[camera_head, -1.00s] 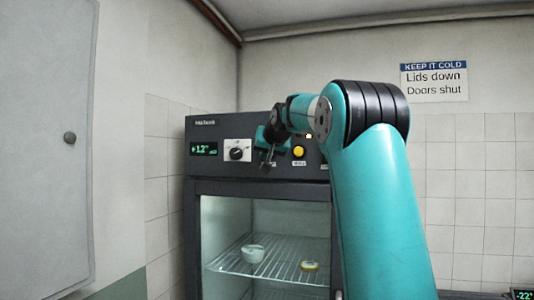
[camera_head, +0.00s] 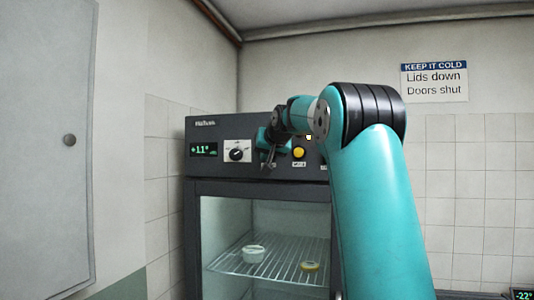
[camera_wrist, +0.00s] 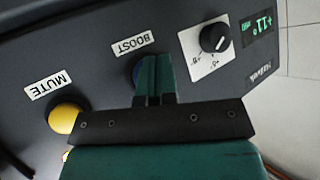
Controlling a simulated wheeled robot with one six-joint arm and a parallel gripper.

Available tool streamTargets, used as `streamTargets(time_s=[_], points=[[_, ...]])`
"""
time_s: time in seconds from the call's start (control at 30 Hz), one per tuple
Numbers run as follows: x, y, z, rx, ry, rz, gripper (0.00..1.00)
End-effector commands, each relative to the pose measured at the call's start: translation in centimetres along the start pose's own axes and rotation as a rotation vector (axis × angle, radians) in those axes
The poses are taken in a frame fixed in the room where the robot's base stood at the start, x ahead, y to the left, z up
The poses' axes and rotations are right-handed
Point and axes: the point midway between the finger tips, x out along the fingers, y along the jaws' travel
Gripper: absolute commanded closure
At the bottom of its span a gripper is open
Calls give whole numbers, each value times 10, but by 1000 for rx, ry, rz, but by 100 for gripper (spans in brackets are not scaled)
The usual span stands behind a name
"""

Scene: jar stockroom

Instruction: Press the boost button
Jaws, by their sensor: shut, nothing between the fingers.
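The boost button (camera_wrist: 136,70) shows as a dark blue edge beside the "BOOST" label (camera_wrist: 133,43) in the wrist view, mostly hidden behind my fingers. My gripper (camera_wrist: 155,62) is shut and empty, its green fingertips over the button. I cannot tell whether they touch it. In the head view my gripper (camera_head: 268,164) is in front of the dark control panel (camera_head: 222,170) of the fridge, between the knob and the yellow button, and hides the boost button there.
The yellow mute button (camera_wrist: 66,117) is close beside my gripper. The dial knob (camera_wrist: 214,37) and green display (camera_wrist: 259,27) are on the other side. Below the panel, a glass-fronted compartment holds a white jar (camera_head: 253,254) and a yellow-rimmed lid or dish (camera_head: 309,266) on a wire shelf.

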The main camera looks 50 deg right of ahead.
Motion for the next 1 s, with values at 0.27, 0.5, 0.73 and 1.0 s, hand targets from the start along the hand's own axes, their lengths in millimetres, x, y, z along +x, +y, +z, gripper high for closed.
streamTargets(time_s=[0.27,0.5,0.73,1.0], points=[[0,0,0,0,0,0,100],[2,2,-2,0,0,0,100],[4,3,-4,0,0,0,100],[6,5,-5,0,0,0,100]])
